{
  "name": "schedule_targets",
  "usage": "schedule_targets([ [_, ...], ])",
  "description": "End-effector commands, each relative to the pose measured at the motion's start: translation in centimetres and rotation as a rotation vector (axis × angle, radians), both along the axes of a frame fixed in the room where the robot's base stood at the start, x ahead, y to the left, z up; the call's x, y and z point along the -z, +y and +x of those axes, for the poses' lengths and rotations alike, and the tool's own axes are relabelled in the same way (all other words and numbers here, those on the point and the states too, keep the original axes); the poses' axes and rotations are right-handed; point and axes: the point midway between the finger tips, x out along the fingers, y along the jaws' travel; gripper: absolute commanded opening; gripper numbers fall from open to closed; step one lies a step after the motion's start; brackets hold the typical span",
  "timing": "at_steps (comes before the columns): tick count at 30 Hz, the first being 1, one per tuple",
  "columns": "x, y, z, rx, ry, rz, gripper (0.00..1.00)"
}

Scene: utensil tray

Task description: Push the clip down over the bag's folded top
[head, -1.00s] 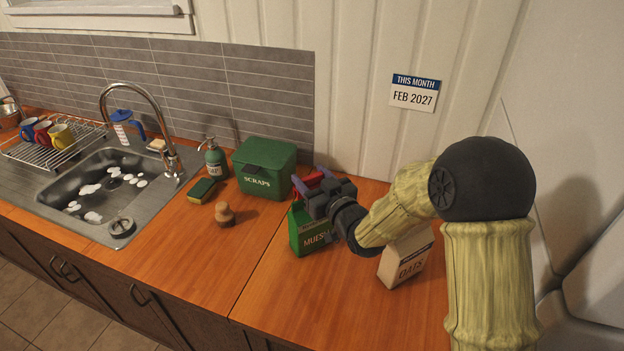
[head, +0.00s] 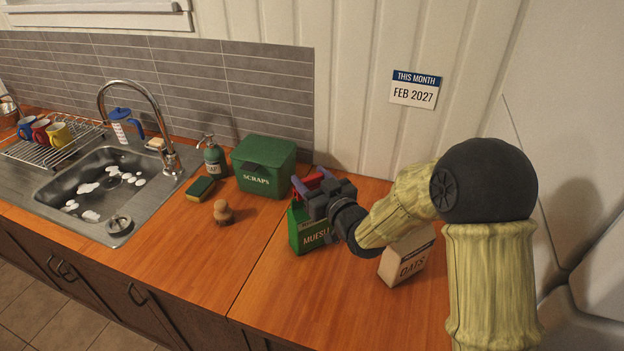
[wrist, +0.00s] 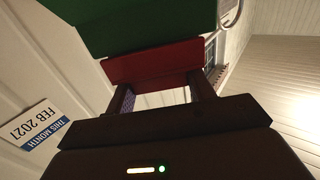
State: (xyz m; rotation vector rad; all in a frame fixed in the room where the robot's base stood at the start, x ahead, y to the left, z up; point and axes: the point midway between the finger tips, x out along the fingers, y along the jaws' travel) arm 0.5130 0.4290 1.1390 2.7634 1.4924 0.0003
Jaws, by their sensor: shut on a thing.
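The red clip (head: 313,181) is between the two fingers of my gripper (head: 312,180), which is shut on it. The clip also shows in the wrist view (wrist: 152,68), spanning the gap between the fingers. The green muesli bag (head: 309,236) stands upright on the counter, just below the gripper and clip. Its upper part is largely hidden behind my gripper in the head view. In the wrist view a green surface (wrist: 145,28), apparently the bag, lies directly beyond the clip. I cannot tell whether the clip touches or straddles the folded top.
The oats bag (head: 408,258) stands close to the right, under my forearm. The green scraps bin (head: 263,180) is behind left. A wooden knob-like object (head: 222,212), sponge (head: 200,188) and soap bottle (head: 214,160) are further left. The counter front is clear.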

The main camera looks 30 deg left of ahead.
Motion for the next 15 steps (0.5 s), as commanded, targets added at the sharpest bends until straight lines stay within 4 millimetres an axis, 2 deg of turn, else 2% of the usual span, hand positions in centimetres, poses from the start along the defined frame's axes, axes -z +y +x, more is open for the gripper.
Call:
schedule_targets([
  [15, 1.0, -0.09, 0.08, 0.002, 0.0, 0.0, 0.32],
])
